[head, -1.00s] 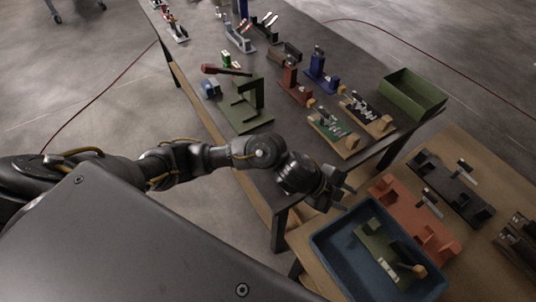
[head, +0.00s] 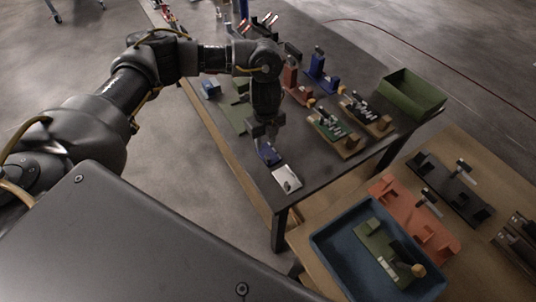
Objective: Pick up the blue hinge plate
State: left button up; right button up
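A blue piece that looks like the hinge plate (head: 269,155) is at the near side of the dark table (head: 318,178), with a pale silver plate (head: 287,180) adjoining its lower right end. I cannot tell whether the two are one part. My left gripper (head: 264,132) points down directly above the blue piece, and its fingers overlap the upper end of it. The fingers are small and dark, so I cannot tell whether they are apart, touching it or closed on it. My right gripper is not in view.
Green and wooden fixtures (head: 333,132) stand to the right of my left gripper, with a green open bin (head: 411,94) at the table's right end. A blue tray (head: 334,262) and an orange fixture (head: 414,217) are on the lower wooden table. The table's near right corner is clear.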

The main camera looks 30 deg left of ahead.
aim_at(266, 156)
pick_arm(q)
notch_tip(266, 156, down, 3)
jog(key=shift+r, duration=0.1)
jog(key=shift+f+p, duration=0.5)
jog(key=shift+f, duration=2.15)
jog(key=shift+c, duration=0.2)
grip_shut()
